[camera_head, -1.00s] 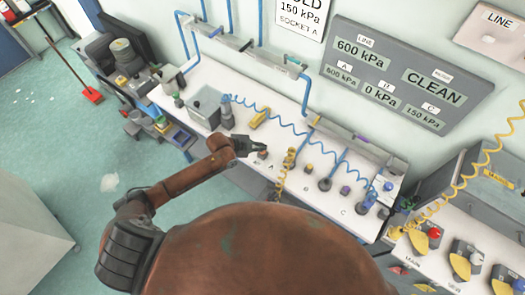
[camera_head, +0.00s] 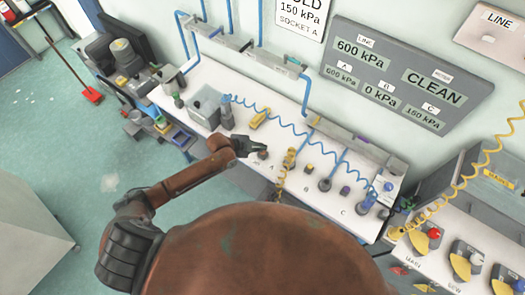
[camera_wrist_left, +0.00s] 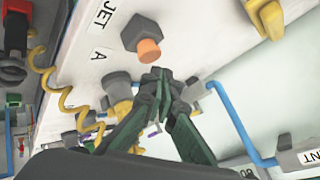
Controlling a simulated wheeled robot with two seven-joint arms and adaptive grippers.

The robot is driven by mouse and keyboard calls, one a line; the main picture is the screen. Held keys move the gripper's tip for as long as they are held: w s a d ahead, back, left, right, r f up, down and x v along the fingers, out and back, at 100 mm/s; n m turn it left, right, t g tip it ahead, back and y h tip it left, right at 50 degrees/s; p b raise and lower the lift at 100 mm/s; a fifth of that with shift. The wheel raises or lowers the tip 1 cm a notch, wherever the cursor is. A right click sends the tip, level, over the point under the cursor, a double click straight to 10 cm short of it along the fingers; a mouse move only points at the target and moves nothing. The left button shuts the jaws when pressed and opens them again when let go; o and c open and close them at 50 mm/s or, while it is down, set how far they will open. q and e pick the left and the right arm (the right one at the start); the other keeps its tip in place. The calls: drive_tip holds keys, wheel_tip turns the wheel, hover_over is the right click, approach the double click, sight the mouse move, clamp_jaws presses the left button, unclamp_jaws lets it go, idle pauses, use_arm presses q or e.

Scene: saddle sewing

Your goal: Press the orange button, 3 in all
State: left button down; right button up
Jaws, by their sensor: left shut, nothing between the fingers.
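The orange button (camera_wrist_left: 149,50) sits on a dark hexagonal base near the "JET" lettering in the left wrist view. In the head view the button (camera_head: 263,154) is small, on the white bench near label A. My left gripper (camera_head: 263,147) is shut and empty, right beside the button in the head view. In the left wrist view its closed dark fingertips (camera_wrist_left: 158,75) are close to the button's end; I cannot tell whether they touch. My right gripper is not in view.
A coiled yellow hose (camera_head: 281,180) and a coiled blue hose (camera_head: 275,118) cross the white bench (camera_head: 235,150). Fittings stand at sockets A, B and C. A grey panel (camera_head: 385,75) on the wall shows line 600 kPa and "CLEAN".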

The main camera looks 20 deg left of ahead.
use_arm(q)
drive_tip(key=shift+f, duration=0.15)
drive_tip(key=shift+f, duration=0.3)
drive_tip(key=shift+f+b, duration=0.55)
idle(0.7)
drive_tip(key=shift+r, duration=0.15)
drive_tip(key=shift+r+p, duration=0.85)
